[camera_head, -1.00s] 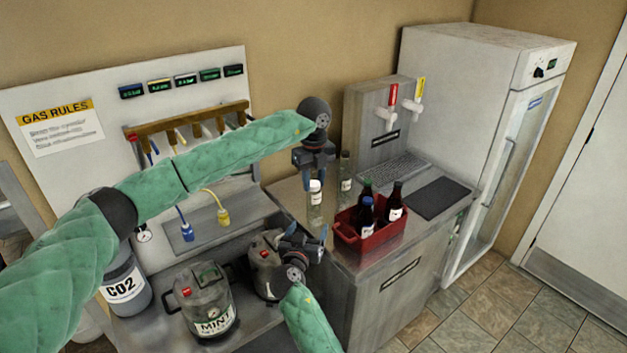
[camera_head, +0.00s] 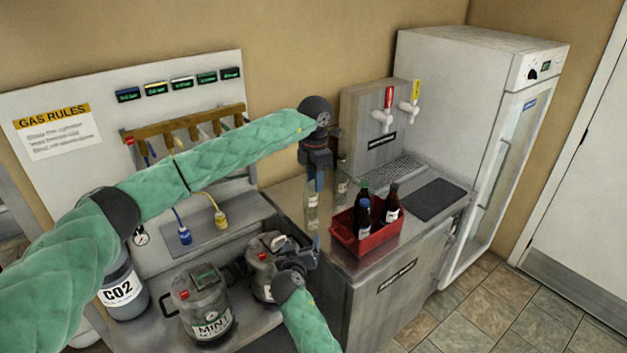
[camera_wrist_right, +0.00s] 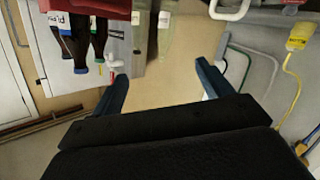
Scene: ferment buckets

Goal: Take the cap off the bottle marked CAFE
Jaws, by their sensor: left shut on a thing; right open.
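A clear bottle (camera_head: 312,212) stands on the steel counter near its left end. A second clear bottle (camera_head: 342,186) stands behind it to the right. No CAFE mark can be read on any bottle. My left gripper (camera_head: 318,180) points down at the top of the nearer clear bottle and is shut on it; its fingers hide whether they hold cap or neck. My right gripper (camera_head: 315,250) is open and empty, low at the counter's left front edge. In the right wrist view its two fingers (camera_wrist_right: 162,85) are spread, with a pale clear bottle (camera_wrist_right: 180,32) beyond them.
A red crate (camera_head: 367,243) with several dark bottles stands right of the clear bottles; one has a blue cap. A dark mat (camera_head: 433,199) and taps (camera_head: 383,118) are further right and behind. Kegs (camera_head: 205,305) stand lower left, close to my right arm.

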